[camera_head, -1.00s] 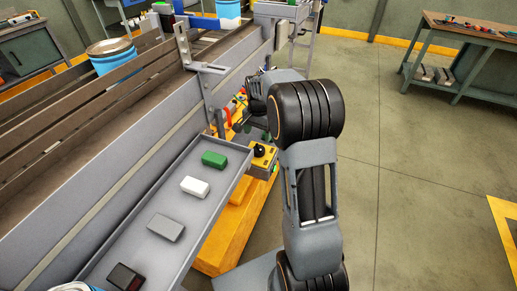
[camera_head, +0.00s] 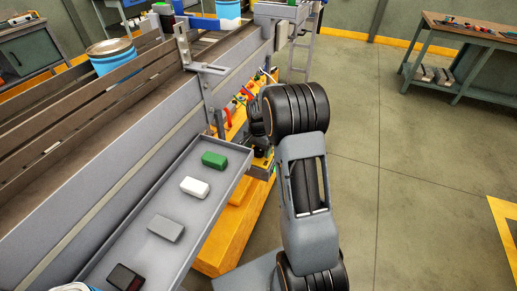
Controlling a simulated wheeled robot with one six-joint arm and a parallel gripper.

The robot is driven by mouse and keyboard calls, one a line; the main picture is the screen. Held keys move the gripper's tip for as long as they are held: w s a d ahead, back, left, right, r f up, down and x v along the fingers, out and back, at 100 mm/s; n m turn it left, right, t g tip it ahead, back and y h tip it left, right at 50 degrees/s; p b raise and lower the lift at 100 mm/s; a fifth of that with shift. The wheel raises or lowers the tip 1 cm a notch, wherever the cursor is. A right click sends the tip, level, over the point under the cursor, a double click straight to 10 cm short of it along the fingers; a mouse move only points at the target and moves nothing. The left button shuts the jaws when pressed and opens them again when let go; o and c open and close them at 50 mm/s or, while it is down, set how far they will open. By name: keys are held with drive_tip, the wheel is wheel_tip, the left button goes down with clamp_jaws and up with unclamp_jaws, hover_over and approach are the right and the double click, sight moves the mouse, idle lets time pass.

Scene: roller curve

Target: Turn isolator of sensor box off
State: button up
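A small grey box with a yellow top and a black knob (camera_head: 261,153) sits just right of the grey tray's far end. It may be the sensor box with its isolator, but no label is readable. My arm now covers part of it, and the knob's setting cannot be made out. My gripper (camera_head: 256,122) shows only as a dark shape at the left of my black wrist joint, above and slightly beyond the box. Its fingers are mostly hidden, so I cannot tell whether it is open or touching anything.
A grey tray (camera_head: 200,237) along the conveyor holds green, white, grey and dark blocks. A yellow base (camera_head: 235,240) stands below it. Red and other coloured items (camera_head: 227,118) lie beyond the box. The floor (camera_head: 420,190) at right is clear.

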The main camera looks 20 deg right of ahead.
drive_tip(key=c, duration=0.9)
drive_tip(key=n, duration=0.4)
drive_tip(key=shift+n, duration=0.4)
drive_tip(key=n, duration=0.4)
drive_tip(key=shift+d+n+b, duration=0.1)
drive_tip(key=shift+n+b, duration=0.2)
drive_tip(key=shift+b, duration=0.05)
drive_tip(key=n, duration=0.4)
drive_tip(key=shift+d+n, duration=0.1)
drive_tip(key=shift+n, duration=2.1)
drive_tip(key=shift+r, duration=0.1)
